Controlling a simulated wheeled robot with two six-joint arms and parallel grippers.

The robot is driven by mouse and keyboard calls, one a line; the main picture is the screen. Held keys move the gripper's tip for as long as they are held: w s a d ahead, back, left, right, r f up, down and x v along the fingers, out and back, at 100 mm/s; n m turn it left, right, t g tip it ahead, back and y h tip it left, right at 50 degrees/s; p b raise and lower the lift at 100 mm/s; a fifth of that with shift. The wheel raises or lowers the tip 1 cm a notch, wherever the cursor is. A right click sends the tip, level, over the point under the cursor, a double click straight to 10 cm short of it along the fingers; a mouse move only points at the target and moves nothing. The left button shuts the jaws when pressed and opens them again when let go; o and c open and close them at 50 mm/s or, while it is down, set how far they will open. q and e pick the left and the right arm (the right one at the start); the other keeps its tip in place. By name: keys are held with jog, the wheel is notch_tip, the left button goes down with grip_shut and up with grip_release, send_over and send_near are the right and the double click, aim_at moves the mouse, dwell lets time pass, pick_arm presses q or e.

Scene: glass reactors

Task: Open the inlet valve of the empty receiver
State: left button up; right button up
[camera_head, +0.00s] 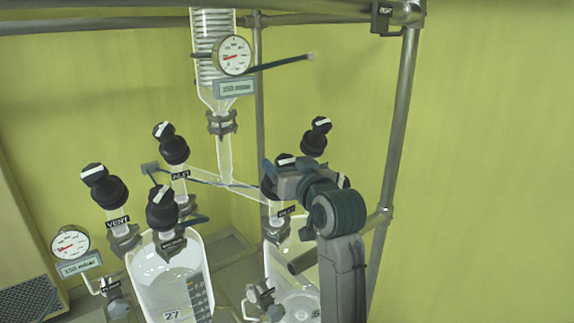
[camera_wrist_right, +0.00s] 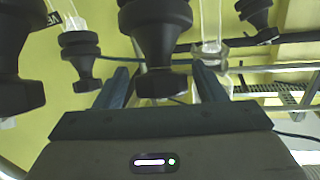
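Two glass receivers stand low in the head view: the left receiver (camera_head: 167,265) marked 27, and the right receiver (camera_head: 277,262), partly behind my right arm. I cannot tell surely which is empty. The left one's inlet valve (camera_head: 172,143) has a black knob with a white bar. My right gripper (camera_head: 277,182) is over the right receiver's valves and hides part of them. In the right wrist view its two fingers (camera_wrist_right: 162,86) are spread, with a black knob (camera_wrist_right: 158,40) between or just beyond them; gaps show on both sides. My left gripper is out of view.
Black vent (camera_head: 105,187) and vacuum (camera_head: 163,208) knobs crowd the left receiver. Another black knob (camera_head: 315,138) stands close behind my right gripper. A glass condenser with a gauge (camera_head: 234,55) hangs above. A metal frame post (camera_head: 398,130) rises on the right.

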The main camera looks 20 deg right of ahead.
jog(key=c, duration=0.8)
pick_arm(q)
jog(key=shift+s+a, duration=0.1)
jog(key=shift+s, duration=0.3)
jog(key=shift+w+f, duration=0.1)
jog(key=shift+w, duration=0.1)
pick_arm(e)
jog(key=shift+d+n+y, duration=0.1)
jog(key=shift+n+y, duration=0.3)
jog(key=shift+n, duration=0.1)
jog(key=n+y, duration=0.2)
jog(key=shift+f+n+g+y+b, duration=0.1)
jog(key=shift+n+g+y+b, duration=0.2)
jog(key=shift+b, duration=0.1)
jog(key=n+g+y+b, duration=0.1)
jog(key=n+y, duration=0.1)
jog(key=n+g+y+b, duration=0.1)
jog(key=n+g+y, duration=0.1)
jog(key=n, duration=0.1)
jog(key=shift+n+y+b, duration=0.3)
jog(key=shift+y+b, duration=0.1)
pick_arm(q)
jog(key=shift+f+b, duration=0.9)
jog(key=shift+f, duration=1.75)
pick_arm(e)
jog(key=shift+n+g+y, duration=1.1)
jog(key=shift+n+g, duration=0.2)
jog(key=shift+n, duration=0.4)
